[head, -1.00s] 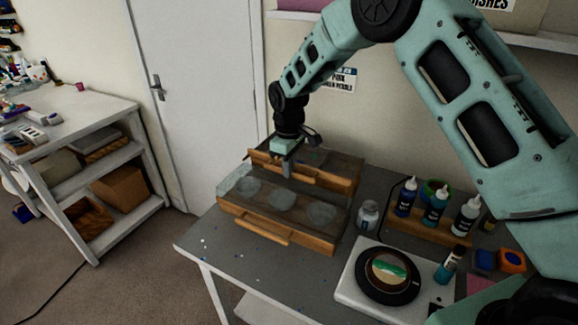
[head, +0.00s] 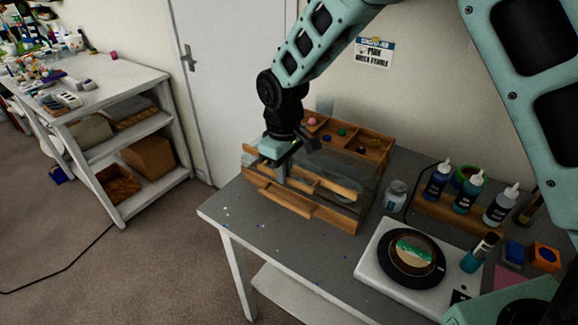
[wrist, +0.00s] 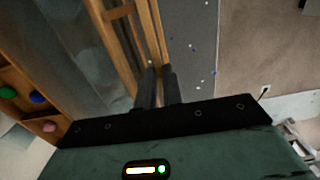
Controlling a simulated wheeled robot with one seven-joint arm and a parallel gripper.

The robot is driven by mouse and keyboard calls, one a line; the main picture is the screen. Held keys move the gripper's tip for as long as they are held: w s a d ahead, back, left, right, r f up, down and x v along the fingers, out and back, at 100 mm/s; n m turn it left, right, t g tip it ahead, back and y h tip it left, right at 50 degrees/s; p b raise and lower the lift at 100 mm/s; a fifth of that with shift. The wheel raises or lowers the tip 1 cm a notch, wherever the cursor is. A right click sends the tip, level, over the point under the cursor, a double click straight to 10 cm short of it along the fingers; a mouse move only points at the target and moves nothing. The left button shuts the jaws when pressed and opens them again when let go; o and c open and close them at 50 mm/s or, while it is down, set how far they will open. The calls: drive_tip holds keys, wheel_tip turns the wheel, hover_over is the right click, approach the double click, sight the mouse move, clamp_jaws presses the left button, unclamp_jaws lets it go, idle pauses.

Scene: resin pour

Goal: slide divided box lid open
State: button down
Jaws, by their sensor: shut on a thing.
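The wooden divided box (head: 385,147) stands on the grey table. Its rear compartments are uncovered and hold small coloured balls, including a pink one (head: 312,121) and a green one (head: 342,132). The see-through lid (head: 335,163) covers the front part, with a wooden bar (head: 328,187) across it. My gripper (head: 282,178) is over the front left of the box, fingers pointing down, shut on the lid's wooden bar. In the wrist view the two fingers (wrist: 160,85) meet at this bar; a green ball (wrist: 7,92) and a blue ball (wrist: 38,97) show at left.
A small jar (head: 395,196) stands close to the box's right side. Farther right are a bottle rack (head: 450,215) and a white scale (head: 375,275) with a round dish. The table front left of the scale is mostly clear, with small specks. A white shelf (head: 130,140) stands apart at left.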

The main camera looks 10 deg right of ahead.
drive_tip(key=c, duration=1.5)
unclamp_jaws()
wheel_tip(320, 180, up, 18)
drive_tip(key=b, duration=0.3)
drive_tip(key=shift+f, duration=0.25)
drive_tip(key=shift+m+y, duration=0.3)
drive_tip(key=shift+m, duration=0.3)
drive_tip(key=s+d+f, duration=0.1)
drive_tip(key=s+f, duration=0.2)
drive_tip(key=s, duration=0.6)
drive_tip(key=s+d+f, duration=0.2)
drive_tip(key=s+f, duration=0.1)
drive_tip(key=s, duration=0.7)
drive_tip(key=s+d+f, duration=0.2)
drive_tip(key=s+f, duration=0.1)
drive_tip(key=s, duration=0.6)
drive_tip(key=shift+s+d+f, duration=0.1)
drive_tip(key=shift+s+f, duration=0.25)
drive_tip(key=shift+s, duration=0.05)
